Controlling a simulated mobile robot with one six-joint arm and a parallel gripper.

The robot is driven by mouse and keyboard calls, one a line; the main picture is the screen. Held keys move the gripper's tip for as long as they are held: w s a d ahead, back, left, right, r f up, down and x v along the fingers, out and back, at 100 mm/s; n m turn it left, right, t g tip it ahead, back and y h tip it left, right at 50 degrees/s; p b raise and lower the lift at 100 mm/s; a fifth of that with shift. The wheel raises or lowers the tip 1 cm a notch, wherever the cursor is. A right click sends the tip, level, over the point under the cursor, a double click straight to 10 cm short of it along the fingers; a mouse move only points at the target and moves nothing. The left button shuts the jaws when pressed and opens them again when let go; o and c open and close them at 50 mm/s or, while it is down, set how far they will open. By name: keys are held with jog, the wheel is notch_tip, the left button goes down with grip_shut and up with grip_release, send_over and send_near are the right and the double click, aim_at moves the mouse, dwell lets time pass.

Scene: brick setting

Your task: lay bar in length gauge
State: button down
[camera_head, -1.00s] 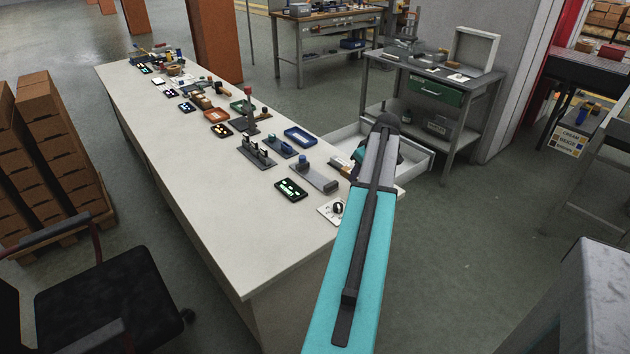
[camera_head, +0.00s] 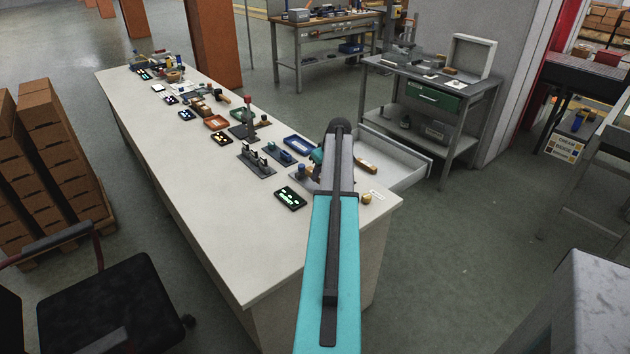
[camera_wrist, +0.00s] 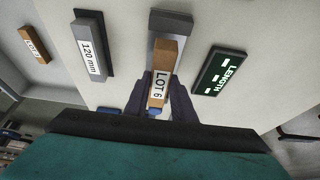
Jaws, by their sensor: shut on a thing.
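My gripper (camera_wrist: 161,96) is shut on a brown bar (camera_wrist: 168,52) labelled "LOT 6" in the wrist view, with a dark finger on each side. The bar's far end overlaps the grey length gauge (camera_wrist: 171,20); I cannot tell whether they touch. A blue part (camera_wrist: 152,110) shows below the bar.
A grey block labelled "120 mm" (camera_wrist: 91,45) stands left of the bar in the wrist view. Another labelled brown bar (camera_wrist: 33,45) lies in the pale open tray (camera_head: 416,177) beside the table. Several fixtures line the table's far side. The near tabletop (camera_head: 225,235) is clear.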

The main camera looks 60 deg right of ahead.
jog(key=shift+w, duration=0.55)
jog(key=shift+f, duration=0.1)
jog(key=shift+f+p, duration=0.6)
jog(key=shift+f, duration=1.1)
jog(key=shift+f, duration=0.2)
jog(key=c, duration=1.5)
grip_release()
jog(key=shift+r, duration=0.1)
